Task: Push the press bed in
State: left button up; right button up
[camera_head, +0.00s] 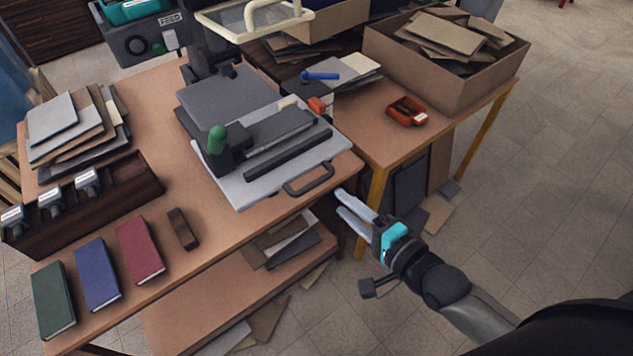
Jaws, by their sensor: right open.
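The press bed (225,189) is a light grey slab with a black bar handle (309,180) on its front edge. It sticks out from the dark press body towards the table's front edge. A dark block with a green knob (217,138) and a dark bar lie over it. My right gripper (340,202) is open and empty. In the picture it is just below and right of the handle, beyond the table's front edge, and appears apart from the handle. My left gripper is not in view.
Green, blue and red books (140,250) lie at the table's front left, beside a small brown block (183,229). A cardboard box (450,75) and a red tray (407,111) stand on the right table. Floor at the right is clear.

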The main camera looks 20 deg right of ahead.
aim_at(319, 184)
jog(key=b+x, duration=0.1)
jog(key=x, duration=0.9)
jog(key=shift+b, duration=0.4)
grip_shut()
dwell(1.0)
